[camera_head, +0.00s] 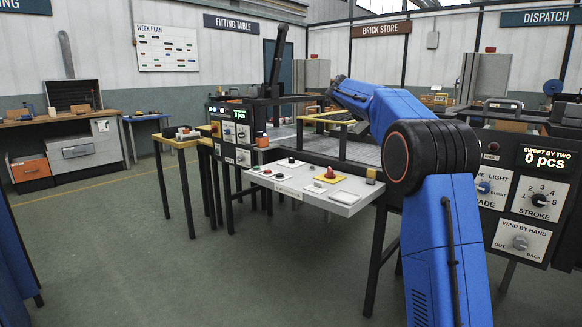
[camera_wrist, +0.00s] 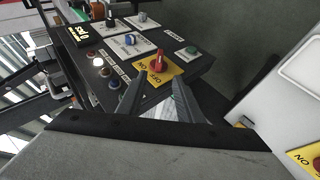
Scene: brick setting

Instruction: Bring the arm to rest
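My blue arm is bent at a black round joint in the head view and reaches up and left over the machine bench. My gripper (camera_wrist: 160,84) shows in the wrist view as two dark fingers with a gap between them, open and holding nothing visible. A red rotary knob on a yellow plate (camera_wrist: 158,61) lies just beyond the fingertips in the picture. I cannot tell the distance to it or whether anything touches. The gripper's fingers cannot be made out in the head view.
A dark control panel (camera_wrist: 105,60) carries several knobs and buttons. A grey shelf (camera_head: 345,208) with switches and a red button (camera_head: 330,173) projects in front of the bench. A panel reading "0 pcs" (camera_head: 536,205) stands at right. The floor (camera_head: 120,250) at left is clear.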

